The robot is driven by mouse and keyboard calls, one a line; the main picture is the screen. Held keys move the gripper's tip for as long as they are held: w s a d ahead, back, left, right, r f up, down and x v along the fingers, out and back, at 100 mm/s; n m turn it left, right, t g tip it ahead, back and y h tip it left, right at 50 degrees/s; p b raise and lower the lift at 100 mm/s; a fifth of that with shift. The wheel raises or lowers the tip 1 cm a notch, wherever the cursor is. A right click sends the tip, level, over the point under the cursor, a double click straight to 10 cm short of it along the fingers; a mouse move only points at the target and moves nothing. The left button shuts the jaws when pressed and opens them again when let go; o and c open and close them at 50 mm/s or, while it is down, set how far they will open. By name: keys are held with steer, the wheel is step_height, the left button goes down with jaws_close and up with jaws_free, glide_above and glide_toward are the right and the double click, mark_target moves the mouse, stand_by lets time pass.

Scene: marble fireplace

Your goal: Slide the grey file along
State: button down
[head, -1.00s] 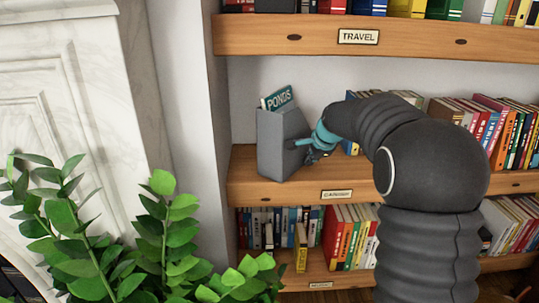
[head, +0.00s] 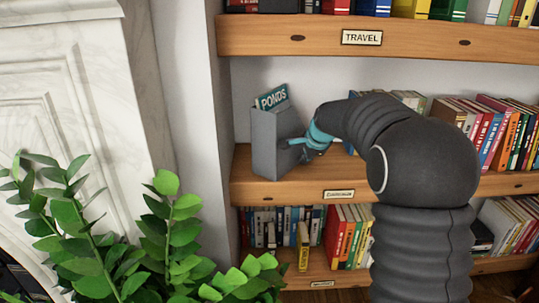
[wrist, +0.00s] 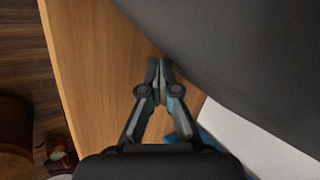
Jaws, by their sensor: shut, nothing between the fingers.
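The grey file (head: 272,145) stands upright near the left end of the middle shelf (head: 330,178). A teal book marked PONDS (head: 272,97) sticks out of its top. My gripper (head: 289,143) is shut and empty, with its fingertips at the file's right side, touching it or very close. In the wrist view the shut fingertips (wrist: 159,68) meet the edge of a large dark grey surface, the file (wrist: 235,50). The wooden shelf board (wrist: 95,60) lies below them.
A white side wall (head: 185,90) closes the shelf on the left, with a gap of bare board before the file. Books (head: 490,125) stand on the right of this shelf. The TRAVEL shelf (head: 300,38) is above. A leafy plant (head: 120,235) stands in front at lower left.

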steer(key=shift+w+a, duration=0.15)
steer(key=shift+a, duration=0.75)
steer(key=shift+d, duration=0.15)
steer(key=shift+s+d+b, duration=0.15)
steer(key=shift+s+d, duration=0.05)
steer(key=shift+d, duration=0.6)
steer(key=shift+s+d+b, duration=0.15)
steer(key=shift+d, duration=0.65)
steer(key=shift+s, duration=0.1)
steer(key=s+b, duration=0.2)
steer(key=s, duration=0.5)
steer(key=s+b, duration=0.3)
steer(key=s, duration=0.3)
steer(key=shift+s+d, duration=0.2)
steer(key=shift+s, duration=0.2)
